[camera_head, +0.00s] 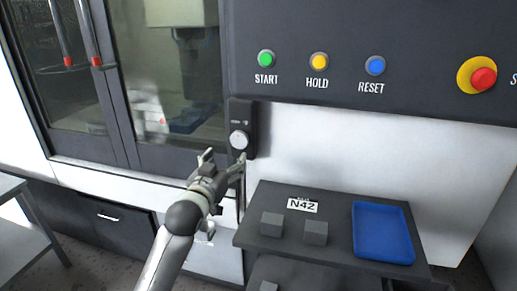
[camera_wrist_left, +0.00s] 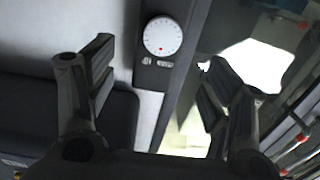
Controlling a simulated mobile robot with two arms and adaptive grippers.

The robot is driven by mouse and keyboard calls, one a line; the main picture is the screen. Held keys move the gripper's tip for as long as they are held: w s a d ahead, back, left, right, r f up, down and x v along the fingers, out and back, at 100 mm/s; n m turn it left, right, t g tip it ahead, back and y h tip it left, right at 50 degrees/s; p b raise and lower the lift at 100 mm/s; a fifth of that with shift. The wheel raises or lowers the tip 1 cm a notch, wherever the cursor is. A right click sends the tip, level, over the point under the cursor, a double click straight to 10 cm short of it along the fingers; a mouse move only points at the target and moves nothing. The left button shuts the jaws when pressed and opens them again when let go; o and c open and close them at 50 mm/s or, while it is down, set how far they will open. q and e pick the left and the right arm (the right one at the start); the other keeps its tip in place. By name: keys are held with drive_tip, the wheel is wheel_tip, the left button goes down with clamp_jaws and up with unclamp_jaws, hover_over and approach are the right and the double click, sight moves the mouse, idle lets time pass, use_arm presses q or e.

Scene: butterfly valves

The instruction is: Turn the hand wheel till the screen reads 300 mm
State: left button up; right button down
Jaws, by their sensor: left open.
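The hand wheel (camera_head: 239,139) is a round white dial on a dark upright panel (camera_head: 248,113) at the machine's front. In the left wrist view the wheel (camera_wrist_left: 163,36) shows marks around its rim and a red dot at its lower edge, with small illegible print below it. My left gripper (camera_head: 223,162) is open and empty, just below and in front of the wheel. In the left wrist view its two fingers (camera_wrist_left: 155,85) stand wide apart, with the wheel beyond them and no contact visible. A screen with a reading is not visible. My right gripper is not in view.
A dark shelf (camera_head: 338,249) to the right holds grey blocks (camera_head: 272,224), (camera_head: 315,232), an N42 label and a blue tray (camera_head: 383,232). Start, hold, reset and red stop (camera_head: 483,79) buttons sit above. Glass doors with red-marked handles (camera_head: 96,61) are at left.

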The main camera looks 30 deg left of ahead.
sight(238, 141)
use_arm(q)
drive_tip(key=x, duration=0.4)
drive_tip(key=p+x, duration=0.1)
drive_tip(key=x, duration=0.4)
drive_tip(key=shift+w+a+r, duration=0.1)
drive_tip(key=shift+w+a, duration=0.15)
drive_tip(key=shift+a, duration=0.05)
drive_tip(key=shift+w+a, duration=0.1)
drive_tip(key=shift+w, duration=0.45)
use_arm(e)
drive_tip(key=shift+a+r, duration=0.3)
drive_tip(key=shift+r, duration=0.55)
use_arm(q)
drive_tip(key=c, duration=1.1)
drive_tip(key=shift+p, duration=0.3)
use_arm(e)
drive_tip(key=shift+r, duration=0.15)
